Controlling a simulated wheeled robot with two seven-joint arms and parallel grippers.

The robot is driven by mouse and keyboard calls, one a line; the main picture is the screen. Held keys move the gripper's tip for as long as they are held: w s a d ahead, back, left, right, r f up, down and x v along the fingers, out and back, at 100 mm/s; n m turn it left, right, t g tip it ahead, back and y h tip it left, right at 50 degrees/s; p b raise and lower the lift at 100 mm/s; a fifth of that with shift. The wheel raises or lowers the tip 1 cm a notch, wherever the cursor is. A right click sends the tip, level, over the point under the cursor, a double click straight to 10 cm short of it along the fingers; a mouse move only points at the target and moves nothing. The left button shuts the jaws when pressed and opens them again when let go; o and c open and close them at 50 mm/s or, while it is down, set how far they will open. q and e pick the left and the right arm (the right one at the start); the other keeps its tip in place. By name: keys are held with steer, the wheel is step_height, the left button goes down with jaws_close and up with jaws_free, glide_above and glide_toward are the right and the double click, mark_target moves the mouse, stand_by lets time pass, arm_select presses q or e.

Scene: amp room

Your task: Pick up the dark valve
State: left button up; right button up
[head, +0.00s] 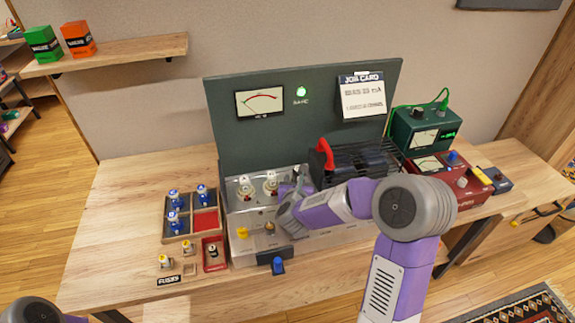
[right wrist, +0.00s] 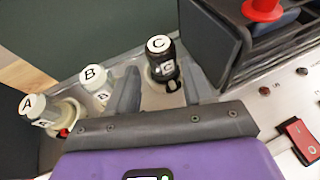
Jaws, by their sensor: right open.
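The dark valve (right wrist: 168,68), black with a white top marked C, stands in a socket on the metal amp chassis (head: 255,220). My right gripper (right wrist: 160,84) is open, with its fingers on either side of the dark valve's lower part; contact cannot be told. In the head view my right gripper (head: 291,194) reaches over the chassis from the right and mostly hides this valve. Clear valves A (right wrist: 35,108) and B (right wrist: 95,80) stand to its left. A small dark, white-topped piece (head: 213,250) sits in a red tray (head: 221,265). My left gripper is out of view.
A black finned housing with a red handle (head: 324,152) stands close right of the dark valve. A dark green panel (head: 230,125) rises behind. The table's left part (head: 115,225) is clear.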

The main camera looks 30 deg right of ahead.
steer(key=shift+x, duration=1.1)
steer(key=b+x, duration=0.1)
steer(key=x, duration=0.4)
steer(key=shift+d+r, duration=0.15)
steer(key=shift+r, duration=0.05)
steer(key=c, duration=0.7)
